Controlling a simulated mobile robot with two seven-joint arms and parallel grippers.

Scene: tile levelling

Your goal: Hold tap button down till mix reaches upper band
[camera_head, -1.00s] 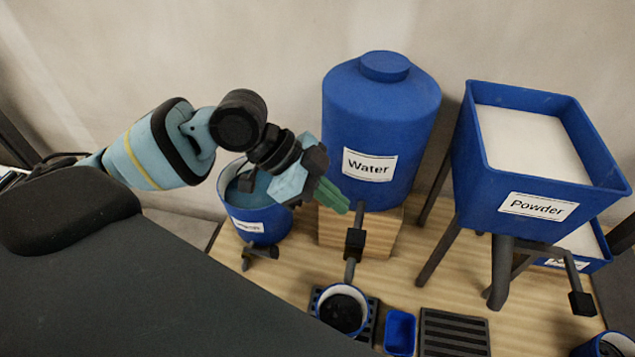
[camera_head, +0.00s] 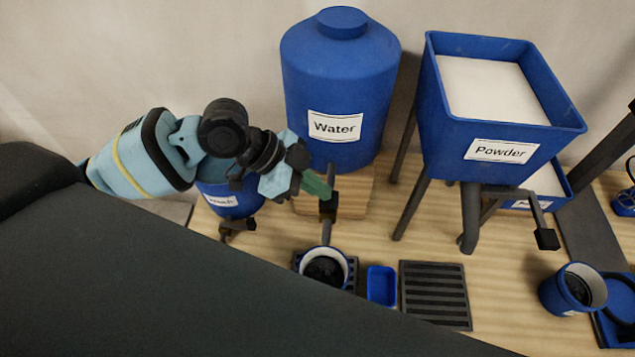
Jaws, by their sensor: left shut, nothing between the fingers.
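The blue water tank (camera_head: 340,85) stands on a wooden block at the back. Its dark tap (camera_head: 328,208) reaches forward and down over a blue bucket with a light rim (camera_head: 325,268). The bucket's inside looks dark, and I cannot make out bands or a level in it. My left gripper (camera_head: 325,190) is shut and empty, its green fingertips at the top of the tap; whether they touch or press the button I cannot tell. My right gripper is not in view.
The powder hopper (camera_head: 495,108) stands on legs at right, its outlet lever (camera_head: 546,239) hanging forward. A small blue tray (camera_head: 381,285) and a dark grate (camera_head: 435,293) lie right of the bucket. A labelled blue container (camera_head: 230,200) is behind my left arm.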

